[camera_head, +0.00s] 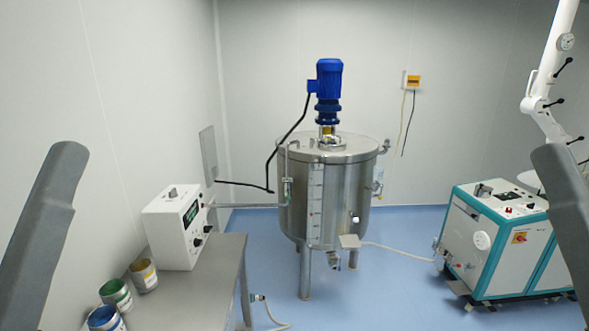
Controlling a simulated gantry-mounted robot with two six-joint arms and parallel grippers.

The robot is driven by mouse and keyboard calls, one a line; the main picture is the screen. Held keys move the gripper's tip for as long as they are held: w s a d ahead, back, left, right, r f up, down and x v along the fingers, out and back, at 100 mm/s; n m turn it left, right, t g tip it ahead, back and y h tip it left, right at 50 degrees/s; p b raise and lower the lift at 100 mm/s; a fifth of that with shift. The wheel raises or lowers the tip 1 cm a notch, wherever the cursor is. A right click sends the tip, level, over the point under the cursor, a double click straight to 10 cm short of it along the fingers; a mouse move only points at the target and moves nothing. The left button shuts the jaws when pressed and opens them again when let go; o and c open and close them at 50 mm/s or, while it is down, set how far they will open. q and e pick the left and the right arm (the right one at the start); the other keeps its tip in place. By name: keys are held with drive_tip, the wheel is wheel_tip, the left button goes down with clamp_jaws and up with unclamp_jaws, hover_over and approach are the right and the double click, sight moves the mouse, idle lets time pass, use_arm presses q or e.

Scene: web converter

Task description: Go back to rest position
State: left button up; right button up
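A grey link of my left arm (42,225) rises along the left edge. A grey link of my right arm (568,215) stands at the right edge, partly cut off by the frame. No gripper fingers show on either side, so both grippers are out of view. I cannot tell whether they hold anything.
A steel tank (345,200) with a blue motor (328,80) stands in the middle. A control box (182,225) and several cans (116,295) sit on a grey table (205,290) at left. A white-and-teal machine (500,245) stands at right.

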wheel_tip(320, 180, up, 21)
drive_tip(key=p, duration=1.8)
